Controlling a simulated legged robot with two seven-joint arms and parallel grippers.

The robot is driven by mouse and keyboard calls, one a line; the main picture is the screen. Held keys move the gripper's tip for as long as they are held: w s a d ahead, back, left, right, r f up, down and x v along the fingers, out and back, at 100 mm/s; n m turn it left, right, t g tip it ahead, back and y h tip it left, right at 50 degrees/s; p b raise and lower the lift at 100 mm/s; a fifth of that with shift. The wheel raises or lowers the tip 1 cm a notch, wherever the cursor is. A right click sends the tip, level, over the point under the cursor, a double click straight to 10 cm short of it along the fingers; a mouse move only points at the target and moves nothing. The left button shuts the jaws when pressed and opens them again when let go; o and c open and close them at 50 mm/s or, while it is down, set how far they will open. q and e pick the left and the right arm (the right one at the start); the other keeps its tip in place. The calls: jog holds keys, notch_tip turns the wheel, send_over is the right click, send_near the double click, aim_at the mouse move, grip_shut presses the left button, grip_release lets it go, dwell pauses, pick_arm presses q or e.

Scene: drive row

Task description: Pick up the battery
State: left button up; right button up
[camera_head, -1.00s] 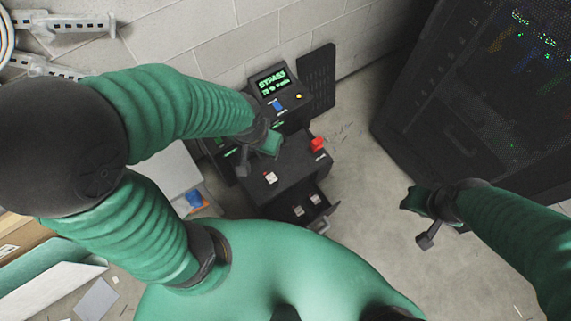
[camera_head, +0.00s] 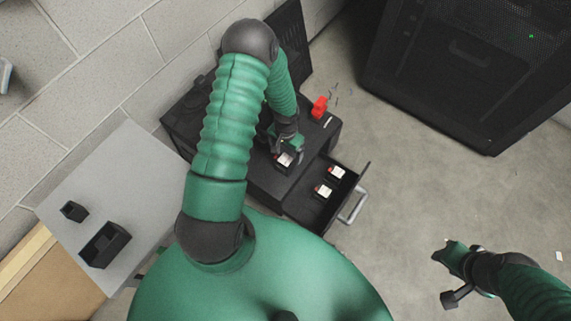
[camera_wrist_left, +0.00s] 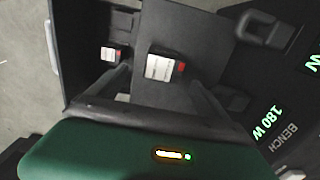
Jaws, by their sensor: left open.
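A battery (camera_head: 284,161), dark with a white label and a red patch, sits on top of the black cabinet (camera_head: 262,184). My left gripper (camera_head: 289,150) is open just above it. In the left wrist view the battery (camera_wrist_left: 163,68) shows between the two spread fingers; I cannot tell whether they touch it. Two similar batteries lie in the open drawer, an upper one (camera_head: 337,172) and a lower one (camera_head: 323,191). My right gripper (camera_head: 447,252) is over bare floor at the right, away from the cabinet; its jaw state is unclear.
The open drawer (camera_head: 357,182) with a light handle sticks out from the cabinet's right side. A red object (camera_head: 319,107) stands on the cabinet's far edge. A grey table (camera_head: 130,165) with two black holders is at left. A dark rack (camera_head: 450,75) stands at upper right.

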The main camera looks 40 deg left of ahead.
pick_arm(q)
jog(key=f, duration=0.2)
jog(key=a+f+b, duration=0.1)
jog(key=f, duration=0.1)
jog(key=f+b, duration=0.1)
jog(key=f, duration=0.2)
jog(key=shift+a, duration=0.25)
jog(key=f+b, duration=0.2)
jog(key=d+f+b, duration=0.1)
jog(key=shift+s+f, duration=0.25)
jog(key=shift+f, duration=0.45)
jog(key=shift+a, duration=0.1)
jog(key=shift+c, duration=0.9)
jog(key=c, duration=1)
jog(key=shift+w, duration=0.1)
grip_shut()
pick_arm(e)
jog(key=f, duration=0.2)
jog(key=a+f, duration=0.1)
jog(key=f, duration=0.2)
jog(key=shift+a+f, duration=0.1)
jog(key=shift+f, duration=0.2)
